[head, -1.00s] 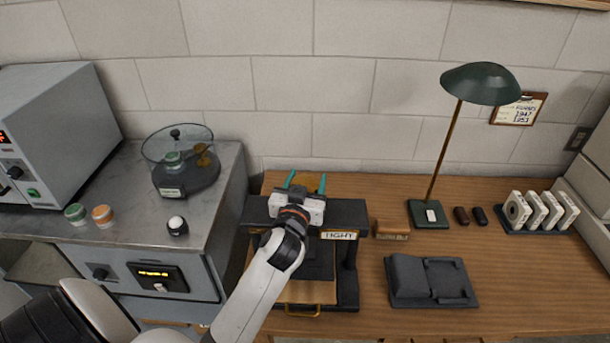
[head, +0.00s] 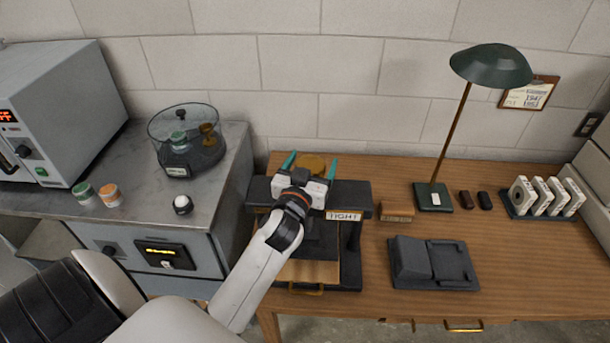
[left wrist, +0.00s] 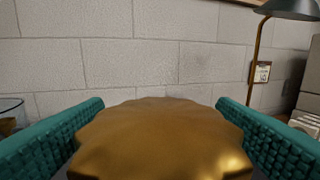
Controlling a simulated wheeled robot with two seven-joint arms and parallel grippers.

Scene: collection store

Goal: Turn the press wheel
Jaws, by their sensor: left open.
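The press (head: 351,202) is a dark frame on the wooden table with a label reading TIGHT on its front. Its brass wheel (head: 311,162) has a scalloped rim and sits on top. My left gripper (head: 311,167) is open, with its teal fingers on either side of the wheel. In the left wrist view the wheel (left wrist: 160,140) fills the space between the two fingers. I cannot tell whether the fingers touch its rim. The gripper body hides the near part of the wheel. My right gripper is not in view.
A green lamp (head: 490,66), a small wooden block (head: 397,216) and a dark grey cradle (head: 432,263) stand to the right of the press. A grey metal bench (head: 226,165) with a clear-lidded round device (head: 188,145) stands to the left. The wall is close behind.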

